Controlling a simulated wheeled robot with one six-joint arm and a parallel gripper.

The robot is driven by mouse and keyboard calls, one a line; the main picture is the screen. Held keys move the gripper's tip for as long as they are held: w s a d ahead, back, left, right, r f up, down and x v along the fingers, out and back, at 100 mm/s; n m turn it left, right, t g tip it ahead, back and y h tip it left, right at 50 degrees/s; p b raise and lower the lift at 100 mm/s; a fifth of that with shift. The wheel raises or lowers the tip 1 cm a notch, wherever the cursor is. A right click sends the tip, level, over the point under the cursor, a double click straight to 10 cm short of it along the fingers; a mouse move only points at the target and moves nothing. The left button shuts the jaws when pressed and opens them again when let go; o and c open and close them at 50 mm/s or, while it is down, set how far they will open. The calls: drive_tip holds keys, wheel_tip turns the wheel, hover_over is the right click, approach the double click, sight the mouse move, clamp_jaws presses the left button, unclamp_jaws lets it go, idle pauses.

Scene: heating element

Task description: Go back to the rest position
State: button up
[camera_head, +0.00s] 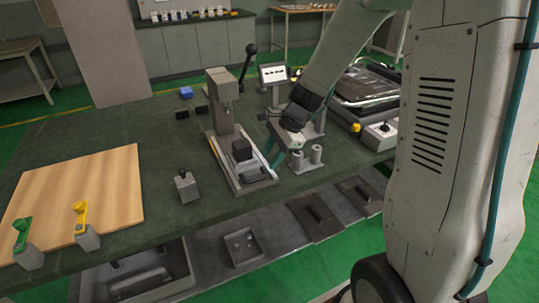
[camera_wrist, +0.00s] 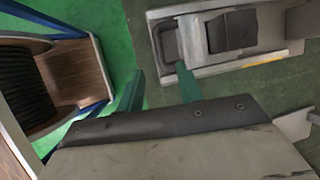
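My gripper (camera_head: 271,152) hangs over the green-topped workbench, just right of the lever press. In the wrist view its two teal fingers (camera_wrist: 161,85) are apart with nothing between them. The press (camera_head: 222,105) stands upright on a pale base plate, with a black block (camera_head: 241,149) on that plate. The wrist view shows this base plate and the dark block (camera_wrist: 232,30) beyond the fingers. My fingers appear apart from the block, though the exact gap is hard to judge.
A wooden board (camera_head: 105,190) lies at the bench's left, near a green-handled (camera_head: 22,232) and a yellow-handled (camera_head: 80,215) piece. A joystick box (camera_head: 186,187) stands by the front edge. Two grey cylinders (camera_head: 297,161) stand right of the press. A machine (camera_head: 365,90) occupies the right end.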

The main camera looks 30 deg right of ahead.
drive_tip(key=s+r+n+h, duration=0.1)
drive_tip(key=s+r+n, duration=0.4)
drive_tip(key=s, duration=0.4)
drive_tip(key=s+r+n+h, duration=0.2)
drive_tip(key=s+r+n, duration=0.3)
drive_tip(key=s, duration=0.3)
drive_tip(key=s+a+r+n+h, duration=0.1)
drive_tip(key=s+r+n, duration=0.5)
drive_tip(key=s, duration=0.3)
drive_tip(key=shift+s+n+g+h, duration=0.3)
drive_tip(key=shift+s+n+g, duration=0.1)
drive_tip(key=shift+n, duration=0.4)
